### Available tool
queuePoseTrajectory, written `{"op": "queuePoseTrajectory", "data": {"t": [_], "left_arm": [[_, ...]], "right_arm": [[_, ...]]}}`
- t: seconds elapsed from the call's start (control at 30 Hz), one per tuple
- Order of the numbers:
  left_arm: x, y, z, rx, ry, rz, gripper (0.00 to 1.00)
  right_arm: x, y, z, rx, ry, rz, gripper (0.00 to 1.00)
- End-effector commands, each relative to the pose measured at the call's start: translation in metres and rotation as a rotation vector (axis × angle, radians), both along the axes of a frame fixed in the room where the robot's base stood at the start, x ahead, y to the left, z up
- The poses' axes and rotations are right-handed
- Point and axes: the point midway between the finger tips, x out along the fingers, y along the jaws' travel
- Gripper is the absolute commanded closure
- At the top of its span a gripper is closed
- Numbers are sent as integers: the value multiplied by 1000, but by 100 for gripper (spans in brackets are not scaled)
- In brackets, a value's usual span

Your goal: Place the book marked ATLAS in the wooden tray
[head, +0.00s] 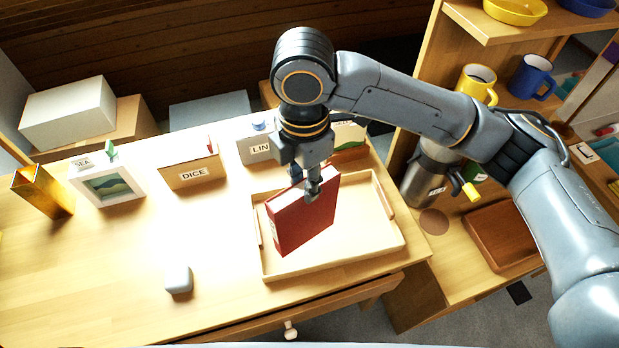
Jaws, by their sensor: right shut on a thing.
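A red book (302,222) stands upright over the light wooden tray (375,245) at the right of the table. Its spine lettering is too small and steep to read, so I cannot tell whether it says ATLAS. My right gripper (312,190) is shut on the book's upper edge from above. I cannot tell whether the book's lower edge touches the tray floor or hangs just above it. The tray holds nothing else that I can see. My left gripper is not in view.
Behind the tray stand boxes marked LIN (255,150) and DICE (190,172), a picture frame (108,186) and a gold holder (42,192). A steel flask (425,178) and brown tray (500,236) are at the right.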

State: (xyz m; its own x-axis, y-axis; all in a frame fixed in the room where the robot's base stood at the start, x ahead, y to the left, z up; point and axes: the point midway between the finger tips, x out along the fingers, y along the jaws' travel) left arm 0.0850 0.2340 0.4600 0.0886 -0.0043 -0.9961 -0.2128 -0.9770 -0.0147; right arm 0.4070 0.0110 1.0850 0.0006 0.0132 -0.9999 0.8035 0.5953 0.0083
Motion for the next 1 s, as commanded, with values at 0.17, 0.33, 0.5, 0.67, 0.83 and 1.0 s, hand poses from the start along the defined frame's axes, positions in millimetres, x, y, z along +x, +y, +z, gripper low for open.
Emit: {"op": "queuePoseTrajectory", "data": {"t": [0.17, 0.33, 0.5, 0.67, 0.83, 1.0], "left_arm": [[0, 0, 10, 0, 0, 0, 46], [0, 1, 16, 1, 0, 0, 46], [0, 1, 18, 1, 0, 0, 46], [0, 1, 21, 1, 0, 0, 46], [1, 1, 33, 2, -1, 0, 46], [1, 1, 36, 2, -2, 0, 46]], "right_arm": [[32, -3, -20, -2, 4, -4, 100], [53, -5, -45, -1, 1, -4, 100], [63, -5, -58, 0, 0, -1, 100], [71, -6, -67, 0, 0, -2, 100], [72, -6, -86, -1, 1, -1, 100], [72, -6, -99, 1, -2, 0, 100]]}}
